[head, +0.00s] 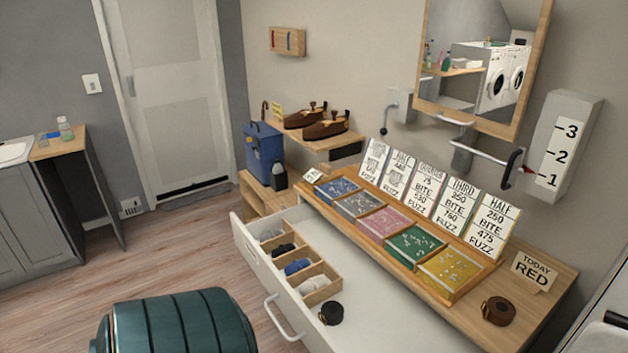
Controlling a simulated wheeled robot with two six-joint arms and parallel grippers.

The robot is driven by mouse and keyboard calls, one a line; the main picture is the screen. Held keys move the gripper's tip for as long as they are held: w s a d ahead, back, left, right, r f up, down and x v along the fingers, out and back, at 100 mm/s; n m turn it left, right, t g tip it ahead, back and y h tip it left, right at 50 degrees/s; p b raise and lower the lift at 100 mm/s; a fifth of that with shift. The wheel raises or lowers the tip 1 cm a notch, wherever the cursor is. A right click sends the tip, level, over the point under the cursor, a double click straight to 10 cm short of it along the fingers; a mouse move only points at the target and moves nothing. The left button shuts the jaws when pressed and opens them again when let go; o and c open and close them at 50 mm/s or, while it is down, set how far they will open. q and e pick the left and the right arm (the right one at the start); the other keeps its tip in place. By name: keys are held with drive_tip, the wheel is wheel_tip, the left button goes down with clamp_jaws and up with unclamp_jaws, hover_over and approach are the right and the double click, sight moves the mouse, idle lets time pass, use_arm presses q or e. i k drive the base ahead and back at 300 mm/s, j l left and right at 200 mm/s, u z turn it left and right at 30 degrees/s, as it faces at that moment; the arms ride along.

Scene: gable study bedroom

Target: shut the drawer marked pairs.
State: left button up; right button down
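A wide white drawer (262,272) stands pulled out from under the wooden counter (540,279) in the head view. Its front faces the lower left and carries a pale bar handle (283,318). A small mark on the front is too small to read, so I cannot confirm the word pairs. Inside is a wooden divider tray (322,268) with rolled grey, black, blue and white socks. A dark roll (331,313) lies in the drawer beside the tray. The drawer's near end is cut off by the frame. Neither of my grippers is in view.
A ribbed dark teal rounded object (180,322) stands on the floor close to the drawer front. Sample trays and price cards (415,245) line the counter. A blue case (262,150) stands behind the drawer's far end. Wooden floor is clear on the left.

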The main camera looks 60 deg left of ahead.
sight(382, 315)
drive_tip(key=u, duration=0.4)
drive_tip(key=i+u, duration=0.1)
drive_tip(key=u, duration=0.7)
drive_tip(key=i+l+u, duration=0.1)
drive_tip(key=u, duration=0.3)
